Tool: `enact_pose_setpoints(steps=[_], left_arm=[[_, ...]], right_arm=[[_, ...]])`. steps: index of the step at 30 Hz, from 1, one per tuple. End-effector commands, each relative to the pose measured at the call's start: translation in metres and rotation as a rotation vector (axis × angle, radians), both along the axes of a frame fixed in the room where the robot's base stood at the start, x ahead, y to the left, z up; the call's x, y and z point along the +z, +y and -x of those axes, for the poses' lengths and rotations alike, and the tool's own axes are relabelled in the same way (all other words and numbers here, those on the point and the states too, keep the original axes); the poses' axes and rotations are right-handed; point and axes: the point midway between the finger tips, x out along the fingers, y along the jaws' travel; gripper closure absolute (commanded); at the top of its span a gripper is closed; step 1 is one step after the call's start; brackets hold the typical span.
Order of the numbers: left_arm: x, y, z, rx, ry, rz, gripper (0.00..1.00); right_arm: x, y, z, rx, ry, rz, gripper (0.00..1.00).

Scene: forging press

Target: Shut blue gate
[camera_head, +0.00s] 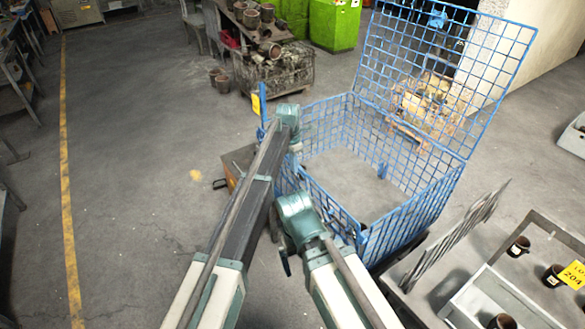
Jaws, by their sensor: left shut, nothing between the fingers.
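A blue wire-mesh cage (405,222) stands ahead of me, open at the top. A large blue mesh panel (495,55), which looks like the gate, stands raised and tilted back along the cage's far right edge. My left arm reaches up from the lower left to the cage's left side. My left gripper (293,150) is shut and empty there, small and partly hidden by the arm, so I cannot tell whether it touches the mesh. My right arm ends at the cage's near left side. Its fingers cannot be made out.
A blue upright with a yellow tag (256,105) stands left of the cage. A grey table (455,270) with a tray and dark mugs is at the lower right. A bin of pots (275,75) stands behind. The floor at left is clear, with a yellow line (67,190).

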Motion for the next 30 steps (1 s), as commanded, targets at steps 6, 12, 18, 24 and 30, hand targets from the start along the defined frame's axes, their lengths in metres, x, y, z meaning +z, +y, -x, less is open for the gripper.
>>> enact_pose_setpoints(steps=[6,12,18,24,30], left_arm=[[0.007,-0.02,-0.013,-0.002,-0.001,0.002,1.0],[0.01,-0.035,-0.021,-0.001,-0.001,0.001,1.0],[0.011,-0.042,-0.024,-0.001,-0.002,0.003,1.0],[0.012,-0.046,-0.025,-0.002,-0.005,0.006,1.0],[0.012,-0.047,-0.026,-0.003,-0.004,0.008,1.0]], right_arm=[[0.007,0.0,0.0,0.0,0.0,0.0,0.0],[0.01,0.0,0.0,0.001,0.0,0.0,0.0],[0.011,0.0,0.0,0.001,0.0,0.0,0.0],[0.011,0.0,0.0,0.0,0.0,0.0,0.0],[0.012,0.0,0.0,0.0,0.0,0.0,0.0]])
